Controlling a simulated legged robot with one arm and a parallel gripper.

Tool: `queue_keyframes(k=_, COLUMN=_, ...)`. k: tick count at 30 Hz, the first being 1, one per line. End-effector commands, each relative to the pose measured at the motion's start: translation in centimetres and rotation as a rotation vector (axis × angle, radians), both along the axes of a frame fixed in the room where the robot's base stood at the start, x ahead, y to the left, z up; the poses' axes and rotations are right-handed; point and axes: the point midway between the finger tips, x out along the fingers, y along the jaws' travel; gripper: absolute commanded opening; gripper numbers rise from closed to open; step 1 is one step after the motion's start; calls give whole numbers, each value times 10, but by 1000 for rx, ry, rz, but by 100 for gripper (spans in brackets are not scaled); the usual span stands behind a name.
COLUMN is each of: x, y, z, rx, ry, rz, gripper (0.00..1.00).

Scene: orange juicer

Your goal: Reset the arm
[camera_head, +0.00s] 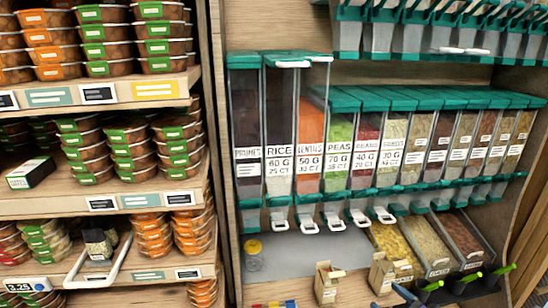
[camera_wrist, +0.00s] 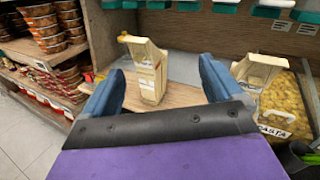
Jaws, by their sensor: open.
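My gripper (camera_wrist: 161,72) shows in the wrist view with its two blue fingers spread wide apart. A pale box-shaped container (camera_wrist: 149,72) with a raised top stands on the wooden surface, seen in the gap between the fingers. Clear space shows between it and each finger, so the gripper holds nothing. What seems to be the same container (camera_head: 327,283) stands on the lower shelf in the head view. I cannot make out my gripper in the head view.
Dispensers (camera_head: 310,140) of dry foods line the shelf above. A second pale container (camera_wrist: 258,70) stands by the pasta bin (camera_wrist: 285,105) at the right. Shelves of packed tubs (camera_head: 100,150) fill the left.

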Motion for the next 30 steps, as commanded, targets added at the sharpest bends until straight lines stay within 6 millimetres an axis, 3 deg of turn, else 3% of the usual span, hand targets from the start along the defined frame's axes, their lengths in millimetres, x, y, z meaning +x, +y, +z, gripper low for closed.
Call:
queue_keyframes(k=3, x=4, y=53, z=37, rx=-75, ry=-23, rz=166, gripper=93)
queue_keyframes(k=7, x=-6, y=114, z=70, rx=-163, ry=-42, rz=360, gripper=93)
queue_keyframes(k=15, x=-56, y=219, z=122, rx=-371, ry=-84, rz=742, gripper=93)
queue_keyframes(k=22, x=-120, y=280, z=147, rx=-574, ry=-116, rz=1046, gripper=93)
queue_keyframes(k=30, x=-203, y=314, z=163, rx=-845, ry=-156, rz=1369, gripper=93)
